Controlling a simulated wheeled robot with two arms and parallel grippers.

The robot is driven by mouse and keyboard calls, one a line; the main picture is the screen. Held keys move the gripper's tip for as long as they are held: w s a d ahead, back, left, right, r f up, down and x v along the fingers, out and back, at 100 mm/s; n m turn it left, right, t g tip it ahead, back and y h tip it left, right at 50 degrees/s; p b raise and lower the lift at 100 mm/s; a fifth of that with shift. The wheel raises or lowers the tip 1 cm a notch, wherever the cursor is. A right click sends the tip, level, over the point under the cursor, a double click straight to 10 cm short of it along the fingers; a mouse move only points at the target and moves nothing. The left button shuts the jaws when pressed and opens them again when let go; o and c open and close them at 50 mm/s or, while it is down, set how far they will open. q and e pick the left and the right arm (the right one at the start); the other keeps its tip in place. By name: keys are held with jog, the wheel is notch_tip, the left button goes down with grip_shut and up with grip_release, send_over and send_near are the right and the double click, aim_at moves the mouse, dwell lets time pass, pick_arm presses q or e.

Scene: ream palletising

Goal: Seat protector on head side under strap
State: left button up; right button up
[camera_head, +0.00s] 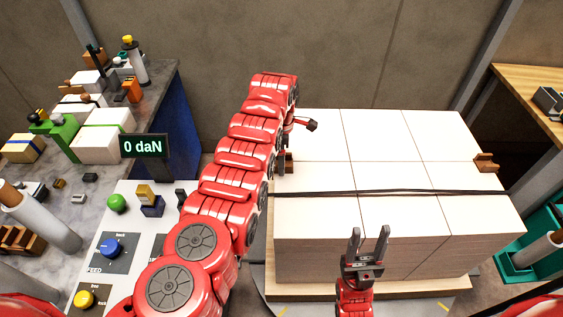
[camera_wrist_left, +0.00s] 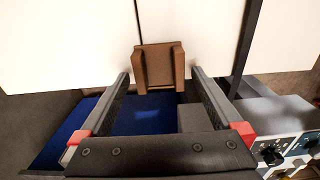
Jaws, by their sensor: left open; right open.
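A brown corner protector (camera_wrist_left: 160,66) sits at the left edge of the white ream stack (camera_head: 375,135). In the head view this protector (camera_head: 289,163) is partly hidden by my left arm. My left gripper (camera_wrist_left: 161,77) is open, with its fingers on either side of the protector; I cannot tell whether they touch it. The black strap (camera_head: 400,192) runs across the stack, and in the left wrist view the strap (camera_wrist_left: 244,50) lies to the right of the protector, apart from it. A second brown protector (camera_head: 486,162) sits at the right edge, behind the strap. My right gripper (camera_head: 369,236) is open and empty at the stack's front.
The stack stands on a wooden pallet (camera_head: 290,291). A marble bench (camera_head: 60,205) with a control panel, knobs and several objects is at left. A display (camera_head: 143,145) reads 0 daN. A teal bin (camera_head: 505,262) and a wooden table (camera_head: 530,85) are at right.

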pick_arm(q)
jog(key=c, duration=1.3)
jog(key=shift+r, duration=0.1)
